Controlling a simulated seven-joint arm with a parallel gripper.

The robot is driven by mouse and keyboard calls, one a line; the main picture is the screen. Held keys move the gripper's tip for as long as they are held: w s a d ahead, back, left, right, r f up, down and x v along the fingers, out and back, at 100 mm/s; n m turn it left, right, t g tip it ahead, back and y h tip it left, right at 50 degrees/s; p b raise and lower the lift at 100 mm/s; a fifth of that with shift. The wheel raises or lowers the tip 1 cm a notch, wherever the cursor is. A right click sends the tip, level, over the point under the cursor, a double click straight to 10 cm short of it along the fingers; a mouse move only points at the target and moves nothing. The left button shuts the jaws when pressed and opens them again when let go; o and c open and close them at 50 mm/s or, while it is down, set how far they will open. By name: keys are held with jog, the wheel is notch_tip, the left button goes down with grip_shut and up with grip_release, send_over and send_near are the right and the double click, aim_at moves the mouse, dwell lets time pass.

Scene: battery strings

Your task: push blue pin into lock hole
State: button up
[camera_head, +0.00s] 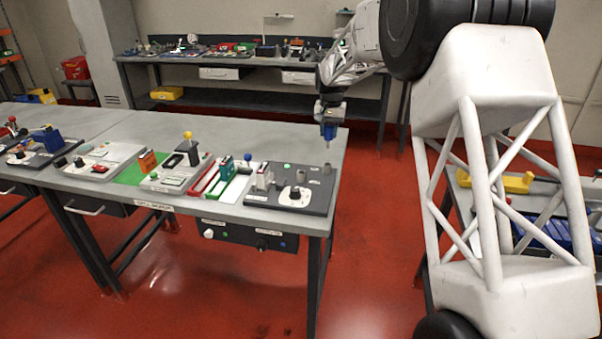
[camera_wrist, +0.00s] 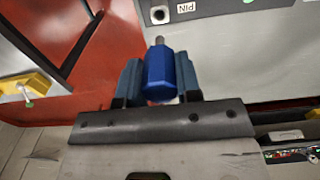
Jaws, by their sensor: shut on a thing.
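My gripper (camera_wrist: 159,68) is shut on the blue pin (camera_wrist: 162,76), with one finger on each side of its blue handle. The pin's thin metal tip points away from the gripper, toward a round grey collar with a dark hole (camera_wrist: 159,14) beside a "PIN" label. In the wrist view a gap shows between tip and collar. In the head view my gripper (camera_head: 329,112) holds the pin (camera_head: 328,131) tip-down above the right end of the dark board (camera_head: 262,198). The pin looks about upright and is clear of the board. Which small grey post there is the lock hole is unclear.
The board also carries a white plate with a black knob (camera_head: 295,193) and several small posts. The grey table (camera_head: 240,142) ends just right of the board, over red floor (camera_head: 365,230).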

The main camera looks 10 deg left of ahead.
jog(key=s+a, duration=0.7)
jog(key=a, duration=0.1)
jog(key=shift+r, duration=0.4)
jog(key=shift+f, duration=0.1)
jog(key=shift+f, duration=2.75)
jog(key=shift+f, duration=2.4)
dwell(0.5)
jog(key=o, duration=1.1)
